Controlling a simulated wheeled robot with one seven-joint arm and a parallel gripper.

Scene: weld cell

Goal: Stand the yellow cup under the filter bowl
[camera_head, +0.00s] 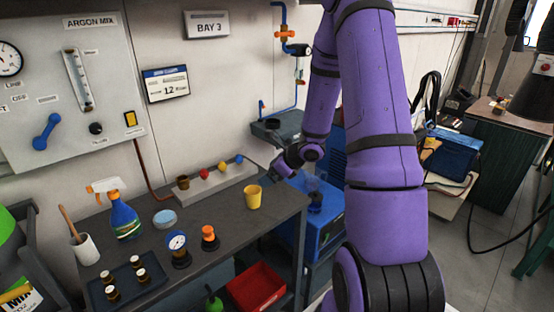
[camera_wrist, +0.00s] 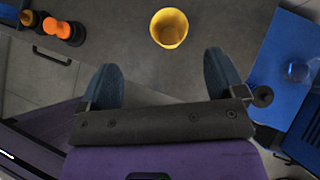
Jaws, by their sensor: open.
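The yellow cup (camera_head: 253,197) stands upright on the dark bench near its right end, and looks empty. It also shows in the wrist view (camera_wrist: 169,28), beyond the fingertips and roughly between their lines. My gripper (camera_wrist: 162,62) is open with nothing between its two blue-grey fingers; the cup is apart from it. In the head view my gripper (camera_head: 281,169) is small and partly hidden by its wrist, to the right of the cup. What seems to be the filter bowl (camera_head: 300,75) hangs on the blue wall pipe, above a grey shelf (camera_head: 285,124).
A grey block (camera_head: 216,178) with several coloured knobs lies behind the cup. An orange-topped fitting (camera_head: 208,238), gauge (camera_head: 177,250), spray bottle (camera_head: 123,214) and vial tray (camera_head: 104,295) stand to the left. A blue machine (camera_head: 318,220) stands right of the bench (camera_head: 232,223).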

